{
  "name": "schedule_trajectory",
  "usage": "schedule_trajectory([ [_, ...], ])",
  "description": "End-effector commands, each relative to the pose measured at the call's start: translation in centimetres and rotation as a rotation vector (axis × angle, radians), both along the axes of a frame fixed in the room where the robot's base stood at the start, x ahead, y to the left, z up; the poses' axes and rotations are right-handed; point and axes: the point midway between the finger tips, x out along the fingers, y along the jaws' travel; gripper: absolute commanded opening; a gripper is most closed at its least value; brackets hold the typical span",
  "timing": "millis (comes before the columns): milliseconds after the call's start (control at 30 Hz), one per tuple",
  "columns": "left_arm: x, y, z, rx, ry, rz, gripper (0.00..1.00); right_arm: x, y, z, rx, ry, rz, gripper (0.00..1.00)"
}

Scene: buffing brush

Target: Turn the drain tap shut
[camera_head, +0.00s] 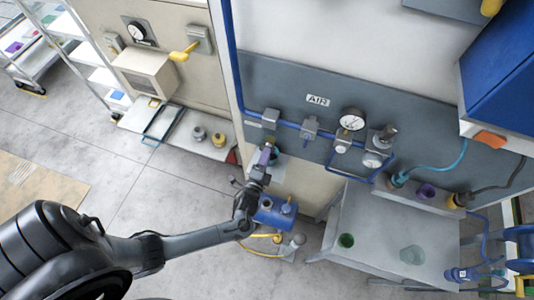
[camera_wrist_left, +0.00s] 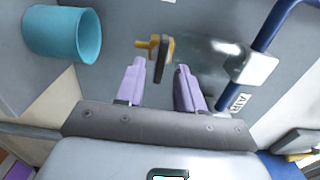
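The drain tap, with a brass body (camera_wrist_left: 147,44) and a dark lever handle (camera_wrist_left: 164,60), shows in the left wrist view against the grey panel. My left gripper (camera_wrist_left: 160,70) has its two purple fingers spread, one on either side of the lever's line. The lever lies just beyond and between the tips. I see no clear contact. In the head view my left gripper (camera_head: 266,154) reaches to the grey panel's lower edge, below the blue pipe, and hides the tap there. My right gripper is not in view.
A teal cup (camera_wrist_left: 65,33) is left of the tap in the wrist view. A blue pipe (camera_wrist_left: 275,28) with a grey block (camera_wrist_left: 252,62) is on the right. Below my gripper stand a blue tank (camera_head: 275,213) and a yellow hose (camera_head: 262,252). A grey bench (camera_head: 375,225) is to the right.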

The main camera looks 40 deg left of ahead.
Motion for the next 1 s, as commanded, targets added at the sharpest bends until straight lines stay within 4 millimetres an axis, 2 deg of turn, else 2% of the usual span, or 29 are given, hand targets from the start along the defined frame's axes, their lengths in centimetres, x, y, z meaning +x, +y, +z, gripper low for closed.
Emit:
schedule_trajectory([
  [300, -5.2, -2.1, -0.3, -0.001, 0.003, -0.002, 0.37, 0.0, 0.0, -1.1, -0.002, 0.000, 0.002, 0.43],
  [500, -7.3, -3.0, -0.2, 0.000, 0.002, -0.002, 0.37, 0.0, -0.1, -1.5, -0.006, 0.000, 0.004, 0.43],
  [700, -8.1, -3.3, 0.0, 0.001, 0.001, 0.000, 0.37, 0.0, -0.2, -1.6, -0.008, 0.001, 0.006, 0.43],
  [1000, -8.1, -3.3, 0.0, 0.001, 0.001, -0.001, 0.37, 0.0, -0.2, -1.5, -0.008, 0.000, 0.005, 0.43],
])
